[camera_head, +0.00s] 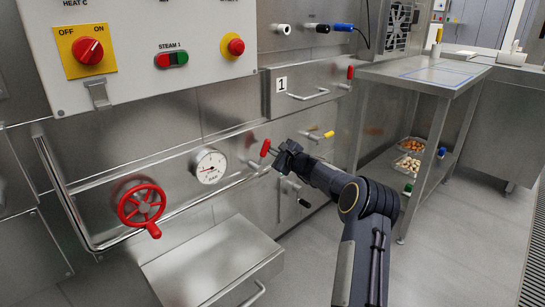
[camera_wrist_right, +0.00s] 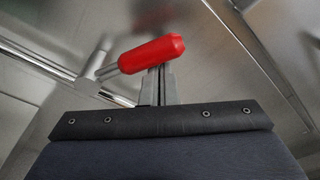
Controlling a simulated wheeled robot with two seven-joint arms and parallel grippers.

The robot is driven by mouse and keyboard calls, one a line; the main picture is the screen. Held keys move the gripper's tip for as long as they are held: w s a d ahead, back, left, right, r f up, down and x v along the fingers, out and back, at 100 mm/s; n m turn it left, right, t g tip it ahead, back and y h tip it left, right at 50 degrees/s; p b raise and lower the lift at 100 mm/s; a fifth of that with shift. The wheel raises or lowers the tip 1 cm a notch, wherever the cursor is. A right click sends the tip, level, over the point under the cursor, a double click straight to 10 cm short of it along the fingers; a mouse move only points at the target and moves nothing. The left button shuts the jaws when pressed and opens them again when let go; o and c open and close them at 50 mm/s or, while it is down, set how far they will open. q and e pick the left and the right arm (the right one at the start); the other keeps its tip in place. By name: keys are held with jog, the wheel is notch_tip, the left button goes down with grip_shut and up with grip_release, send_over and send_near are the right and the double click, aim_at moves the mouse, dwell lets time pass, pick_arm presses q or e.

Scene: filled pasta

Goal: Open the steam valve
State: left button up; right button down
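A red lever handle (camera_head: 265,147) sits at the right end of the steel pipe on the machine front, right of the pressure gauge (camera_head: 208,165). My right gripper (camera_head: 275,153) is right beside this handle. In the right wrist view the red handle (camera_wrist_right: 150,55) lies across the fingertips, and its metal stem runs left to the pipe. The fingers (camera_wrist_right: 158,85) look close together; I cannot tell whether they touch the handle. My left gripper is not in view.
A control panel with a red rotary knob (camera_head: 88,51) and a STEAM 1 switch (camera_head: 172,59) hangs above. A steel ledge (camera_head: 210,262) juts out below the gauge. A yellow-handled valve (camera_head: 327,135) is right of my gripper. A steel table (camera_head: 425,76) stands further right.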

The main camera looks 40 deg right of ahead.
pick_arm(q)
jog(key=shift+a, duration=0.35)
pick_arm(e)
jog(key=shift+a+r, duration=0.4)
jog(key=shift+a, duration=0.15)
